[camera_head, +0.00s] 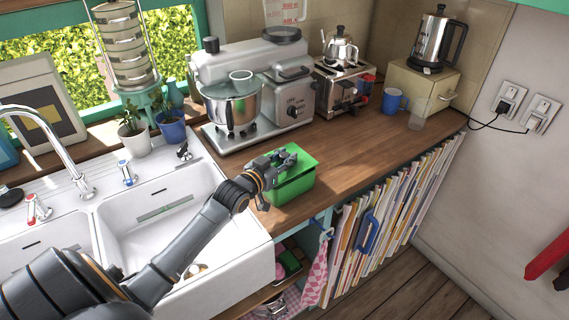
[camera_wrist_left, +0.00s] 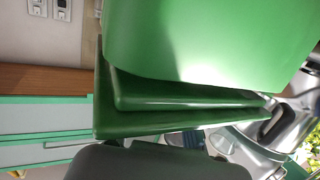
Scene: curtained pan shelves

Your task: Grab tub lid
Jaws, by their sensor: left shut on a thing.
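A green tub (camera_head: 293,189) stands on the wooden counter just right of the sink. Its green lid (camera_head: 302,163) shows at the top, partly hidden by my gripper. My left gripper (camera_head: 278,166) is at the tub's upper left side, shut on the lid. In the left wrist view the tub (camera_wrist_left: 200,40) fills the top, with the lid's rim (camera_wrist_left: 175,118) beside it and touching a dark finger (camera_wrist_left: 150,162). The far finger is mostly hidden there. My right gripper is in neither view.
A stand mixer with a metal bowl (camera_head: 232,104) stands behind the tub. A toaster (camera_head: 341,88), blue mug (camera_head: 393,101) and clear glass (camera_head: 419,114) stand farther back. The white sink (camera_head: 165,215) is at left. The counter (camera_head: 365,145) right of the tub is clear.

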